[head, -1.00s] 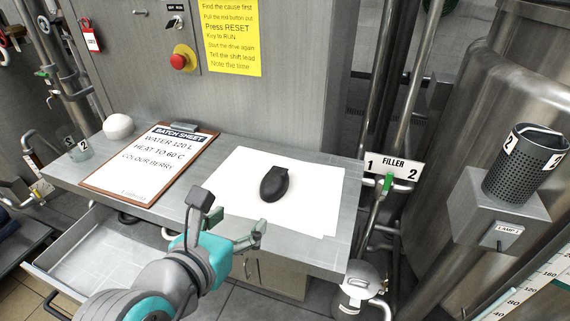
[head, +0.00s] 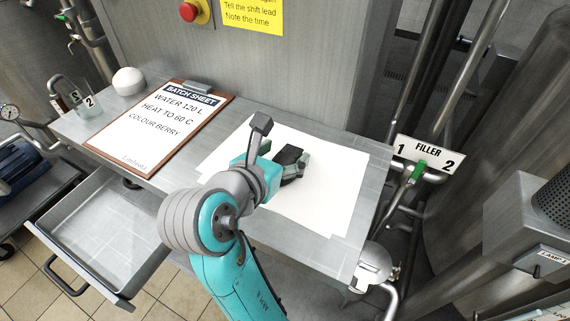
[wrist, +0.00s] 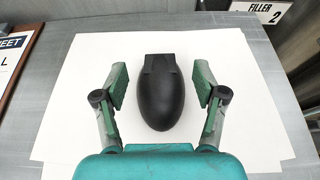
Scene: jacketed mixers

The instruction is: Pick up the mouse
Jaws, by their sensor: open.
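The black mouse (wrist: 161,95) lies on white paper (wrist: 255,110) on the grey bench. In the wrist view it sits between the two fingers of my gripper (wrist: 162,88), with a gap on each side. The fingers are open and apart from it. In the head view my gripper (head: 280,152) is over the paper and hides part of the mouse (head: 289,155). Only the mouse's dark far end shows there.
A clipboard with a batch sheet (head: 165,125) lies left of the paper. A white dome (head: 128,81) and a glass (head: 88,103) stand at the back left. An open drawer (head: 105,235) juts out below. A filler sign (head: 425,153) and pipes stand to the right.

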